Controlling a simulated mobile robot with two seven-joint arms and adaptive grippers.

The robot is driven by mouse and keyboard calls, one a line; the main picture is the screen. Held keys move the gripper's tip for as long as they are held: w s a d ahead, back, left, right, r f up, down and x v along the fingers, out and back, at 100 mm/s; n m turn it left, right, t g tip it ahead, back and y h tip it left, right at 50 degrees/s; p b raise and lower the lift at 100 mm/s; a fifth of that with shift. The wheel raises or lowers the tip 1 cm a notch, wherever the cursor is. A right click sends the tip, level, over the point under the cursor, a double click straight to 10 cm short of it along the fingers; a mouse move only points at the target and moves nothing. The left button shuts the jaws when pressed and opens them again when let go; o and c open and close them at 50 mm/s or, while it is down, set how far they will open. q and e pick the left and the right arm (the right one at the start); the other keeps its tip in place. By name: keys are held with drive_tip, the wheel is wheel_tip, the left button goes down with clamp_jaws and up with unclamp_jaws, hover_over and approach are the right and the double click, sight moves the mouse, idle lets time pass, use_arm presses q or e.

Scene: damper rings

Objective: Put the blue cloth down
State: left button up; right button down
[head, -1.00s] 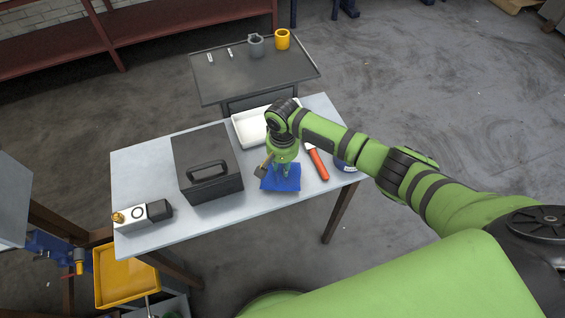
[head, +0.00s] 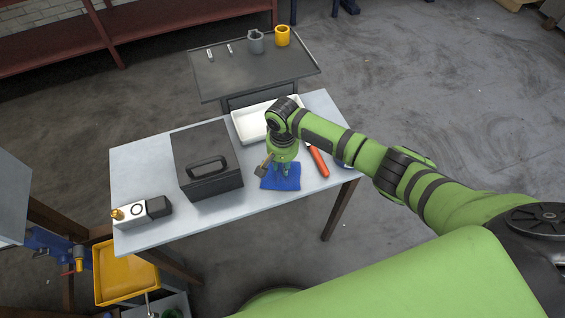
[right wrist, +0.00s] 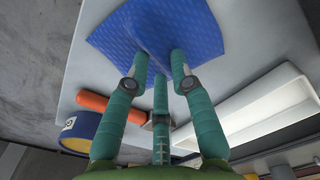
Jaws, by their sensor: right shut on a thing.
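The blue cloth (head: 281,181) is at the front right part of the grey worktable (head: 225,213). My right gripper (head: 283,169) points down at the cloth's rear part and is shut on it. In the right wrist view the gripper's fingertips (right wrist: 159,65) pinch a raised fold of the blue cloth (right wrist: 190,25). The rest of the cloth spreads out at, or very close to, the tabletop; the exact contact is hard to see. My left gripper is not in view.
A padlock-like item (head: 263,168) is just left of the gripper. An orange-handled tool (head: 318,162) and a partly hidden blue round item (right wrist: 80,130) are to the right. A black toolbox (head: 207,165) stands left, a white tray (head: 250,124) behind. The table's front edge is close to the cloth.

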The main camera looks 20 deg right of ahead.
drive_tip(key=shift+f, duration=0.2)
drive_tip(key=c, duration=1)
unclamp_jaws()
drive_tip(key=c, duration=0.4)
drive_tip(key=shift+r, duration=0.1)
